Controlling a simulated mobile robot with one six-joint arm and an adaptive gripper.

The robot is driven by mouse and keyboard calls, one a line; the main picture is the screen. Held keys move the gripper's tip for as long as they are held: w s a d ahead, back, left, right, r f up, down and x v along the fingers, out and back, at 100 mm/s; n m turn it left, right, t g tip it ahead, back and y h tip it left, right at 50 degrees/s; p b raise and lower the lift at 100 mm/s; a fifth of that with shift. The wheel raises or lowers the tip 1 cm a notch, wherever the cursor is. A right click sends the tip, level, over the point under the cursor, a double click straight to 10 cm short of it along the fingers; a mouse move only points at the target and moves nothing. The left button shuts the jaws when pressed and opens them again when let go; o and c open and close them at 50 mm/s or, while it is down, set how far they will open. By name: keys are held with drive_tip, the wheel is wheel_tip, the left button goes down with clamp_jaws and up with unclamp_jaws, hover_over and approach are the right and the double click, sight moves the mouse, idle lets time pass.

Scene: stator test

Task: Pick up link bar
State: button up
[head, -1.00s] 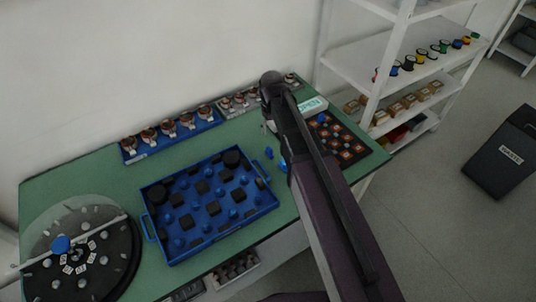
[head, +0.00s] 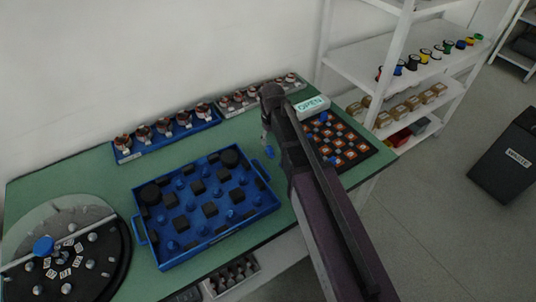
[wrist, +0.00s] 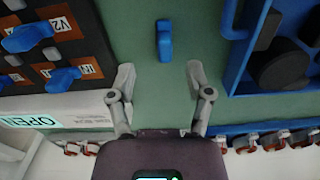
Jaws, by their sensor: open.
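A small blue bar, which looks like the link bar (wrist: 164,40), lies alone on the green table in the wrist view. It is just beyond my gripper's (wrist: 160,82) fingertips, roughly centred between them, with a gap to both. My gripper is open and empty. In the head view my gripper (head: 265,136) is over the table between the blue tray and the dark board. A small blue piece (head: 269,151) shows beside my arm there; my arm hides some of the table around it.
The blue tray (head: 218,231) with black and blue parts stands left of my arm. The dark board (head: 374,149) with orange-marked slots and blue pieces lies right, beside an OPEN sign (head: 312,105). A round turntable (head: 118,262) is far left. Racks of copper parts line the wall.

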sight(270, 147)
drive_tip(key=shift+f, duration=0.15)
idle(0.3)
drive_tip(key=f+b, duration=0.3)
drive_tip(key=shift+s+a, duration=0.1)
drive_tip(key=shift+a, duration=0.2)
drive_tip(key=shift+f+b, duration=1)
drive_tip(key=shift+b, duration=0.1)
clamp_jaws()
